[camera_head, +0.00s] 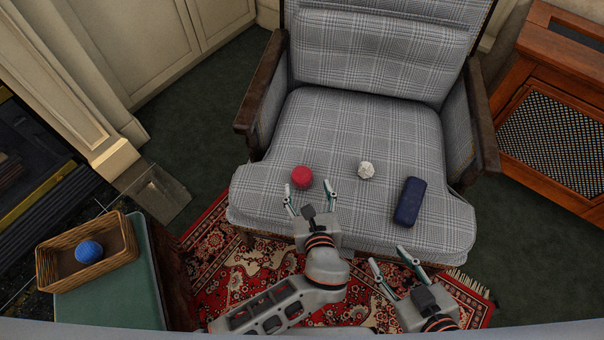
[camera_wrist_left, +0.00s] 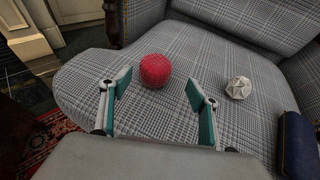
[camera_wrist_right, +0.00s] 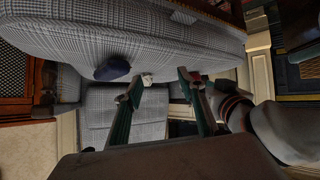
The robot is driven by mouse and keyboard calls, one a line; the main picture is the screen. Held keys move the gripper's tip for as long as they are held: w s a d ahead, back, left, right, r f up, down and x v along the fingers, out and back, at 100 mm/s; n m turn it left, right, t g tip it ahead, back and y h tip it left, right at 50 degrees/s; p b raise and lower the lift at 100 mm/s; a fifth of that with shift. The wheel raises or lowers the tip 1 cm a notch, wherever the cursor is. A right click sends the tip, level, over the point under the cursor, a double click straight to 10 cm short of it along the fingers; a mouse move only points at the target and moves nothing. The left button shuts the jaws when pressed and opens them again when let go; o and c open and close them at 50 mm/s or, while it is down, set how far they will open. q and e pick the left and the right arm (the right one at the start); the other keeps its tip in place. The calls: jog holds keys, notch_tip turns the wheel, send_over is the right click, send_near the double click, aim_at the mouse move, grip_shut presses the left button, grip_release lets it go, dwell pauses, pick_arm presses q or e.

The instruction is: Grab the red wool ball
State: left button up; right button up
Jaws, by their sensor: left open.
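The red wool ball (camera_head: 302,177) lies on the plaid armchair seat (camera_head: 340,130), towards its front left. It also shows in the left wrist view (camera_wrist_left: 155,71), ahead of the open fingers. My left gripper (camera_head: 310,200) is open and empty, just in front of the ball and a little to its right in the head view; the ball looks clear of the fingers. My right gripper (camera_head: 392,266) is open and empty, low at the front of the chair, away from the ball.
A white faceted ball (camera_head: 366,170) and a dark blue case (camera_head: 409,202) lie on the seat to the right of the red ball. A wicker basket (camera_head: 56,262) holding a blue ball (camera_head: 89,252) stands at the left. The chair's wooden armrests (camera_head: 262,80) rise at both sides.

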aim_at(302, 175)
pick_arm(q)
jog(key=shift+x, duration=1)
jog(key=w+f+b, duration=0.1)
jog(key=w+a+f+b, duration=0.1)
jog(key=w, duration=0.1)
jog(key=shift+w+a+f, duration=0.15)
jog(key=shift+w+a, duration=0.05)
jog(key=shift+w, duration=0.6)
jog(key=c, duration=1.1)
jog(key=shift+c, duration=0.6)
pick_arm(e)
jog(key=a, duration=0.1)
jog(key=w+a+r, duration=0.1)
jog(key=shift+w+a+r+t+y, duration=0.15)
jog(key=shift+w+a+t+y, duration=0.15)
jog(key=shift+y, duration=0.1)
